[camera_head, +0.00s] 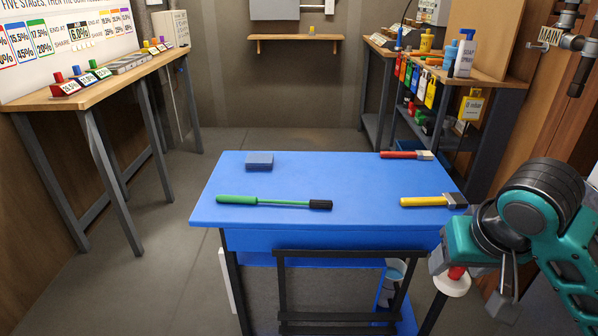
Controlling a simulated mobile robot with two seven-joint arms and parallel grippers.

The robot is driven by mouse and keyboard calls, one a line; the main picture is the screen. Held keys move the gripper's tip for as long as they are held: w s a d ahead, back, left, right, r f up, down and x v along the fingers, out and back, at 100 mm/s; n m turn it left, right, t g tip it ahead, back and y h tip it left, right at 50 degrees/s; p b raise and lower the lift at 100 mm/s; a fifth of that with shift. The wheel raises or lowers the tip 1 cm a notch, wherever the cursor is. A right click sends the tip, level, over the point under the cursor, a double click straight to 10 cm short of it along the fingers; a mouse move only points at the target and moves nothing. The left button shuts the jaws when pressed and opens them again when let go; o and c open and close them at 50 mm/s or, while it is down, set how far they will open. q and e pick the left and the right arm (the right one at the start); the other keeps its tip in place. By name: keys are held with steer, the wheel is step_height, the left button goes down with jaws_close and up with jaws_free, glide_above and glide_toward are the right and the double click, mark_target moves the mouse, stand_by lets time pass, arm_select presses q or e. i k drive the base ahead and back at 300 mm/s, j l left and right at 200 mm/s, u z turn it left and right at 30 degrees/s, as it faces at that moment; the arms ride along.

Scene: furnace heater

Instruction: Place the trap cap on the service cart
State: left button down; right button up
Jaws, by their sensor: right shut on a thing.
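The blue service cart (330,178) stands in the middle of the camera_head view, its top largely bare. My right gripper (456,267) is at the lower right, beside the cart's right front corner and outside its top. It is shut on a small piece with a red upper part and a white round rim, which I take to be the trap cap (453,286). The gripper body hides part of the piece. My left gripper is not in view.
On the cart lie a green-handled tool (262,201), a blue-grey block (259,160), a red-handled brush (400,155) and a yellow-handled brush (428,201). Wooden benches stand left (98,92) and back right (490,76).

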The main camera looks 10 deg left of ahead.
mark_target(345, 188)
steer(key=i+j+u, duration=0.15)
steer(key=i+j, duration=0.2)
steer(key=i, duration=0.15)
steer(key=i+j+u, duration=0.15)
steer(key=i+j, duration=0.15)
steer(key=i, duration=0.15)
